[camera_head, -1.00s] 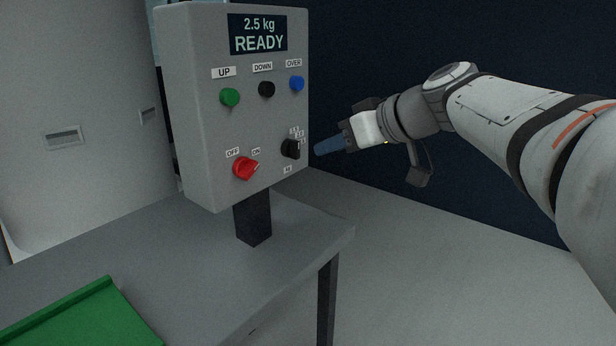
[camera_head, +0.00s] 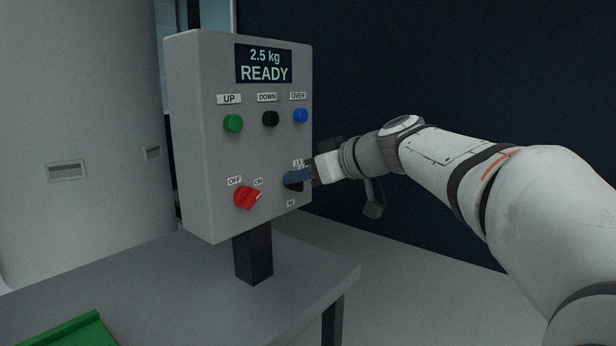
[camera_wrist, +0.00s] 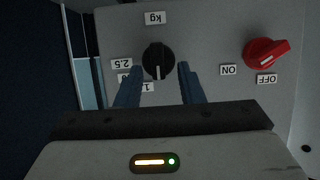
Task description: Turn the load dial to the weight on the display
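The display (camera_head: 264,64) on the grey control box reads "2.5 kg READY". The black load dial (camera_wrist: 157,58) shows in the wrist view, where the picture is upside down. Its white mark points down in that view, toward a partly hidden label beginning with 1. The 2.5 label (camera_wrist: 122,64) is left of it. My gripper (camera_wrist: 160,69) is open, its blue fingertips on either side of the dial with visible gaps. In the head view my gripper (camera_head: 293,176) covers much of the dial; contact cannot be told.
A red OFF/ON switch (camera_head: 246,198) sits beside the dial, its pointer toward ON. Green UP (camera_head: 233,123), black DOWN (camera_head: 270,118) and blue OVER (camera_head: 301,116) buttons are above. The box stands on a grey table (camera_head: 190,290) with a green tray (camera_head: 70,335) at front left.

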